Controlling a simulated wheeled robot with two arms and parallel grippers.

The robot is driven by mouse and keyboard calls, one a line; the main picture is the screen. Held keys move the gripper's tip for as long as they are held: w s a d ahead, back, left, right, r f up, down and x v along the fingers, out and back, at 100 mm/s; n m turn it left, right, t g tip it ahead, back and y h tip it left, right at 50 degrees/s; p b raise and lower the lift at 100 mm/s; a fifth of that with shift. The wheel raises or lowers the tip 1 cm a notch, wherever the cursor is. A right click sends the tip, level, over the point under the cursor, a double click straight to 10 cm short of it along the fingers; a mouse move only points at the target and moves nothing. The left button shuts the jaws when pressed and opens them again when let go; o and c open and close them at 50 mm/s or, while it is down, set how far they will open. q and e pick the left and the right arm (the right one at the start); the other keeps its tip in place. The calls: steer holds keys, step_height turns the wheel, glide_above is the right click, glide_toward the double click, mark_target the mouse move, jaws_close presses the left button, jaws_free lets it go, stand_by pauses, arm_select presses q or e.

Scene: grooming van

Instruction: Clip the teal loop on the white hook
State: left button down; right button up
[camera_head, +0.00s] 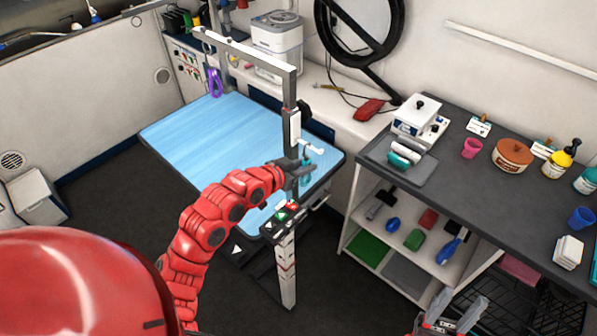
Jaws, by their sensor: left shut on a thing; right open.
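The teal loop (308,179) is at the fingertips of my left gripper (298,170), which is shut on it beside the grooming post, over the near right part of the blue table. The white hook (312,148) sticks out to the right from the post, just above the gripper and loop in the picture. I cannot tell whether loop and hook touch. Part of the loop is hidden by the gripper. My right gripper (452,314) is open and empty at the bottom right, in front of the shelf unit.
The grey post (290,88) with its overhead bar (245,49) stands at the blue table (225,135). A purple loop (214,82) hangs near the bar's far end. A dark counter (470,165) on the right holds bottles, a tray and cups. The blue tabletop is mostly clear.

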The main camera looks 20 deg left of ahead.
arm_select(q)
steer(key=shift+w+d+b, duration=0.25)
steer(key=shift+w, duration=0.4)
steer(key=shift+w+d+b, duration=0.2)
steer(key=shift+w, duration=0.4)
steer(key=shift+s+f+b, duration=0.1)
steer(key=shift+f+b, duration=0.2)
steer(key=shift+f, duration=0.45)
steer(key=c, duration=0.6)
jaws_free()
steer(key=shift+c, duration=0.2)
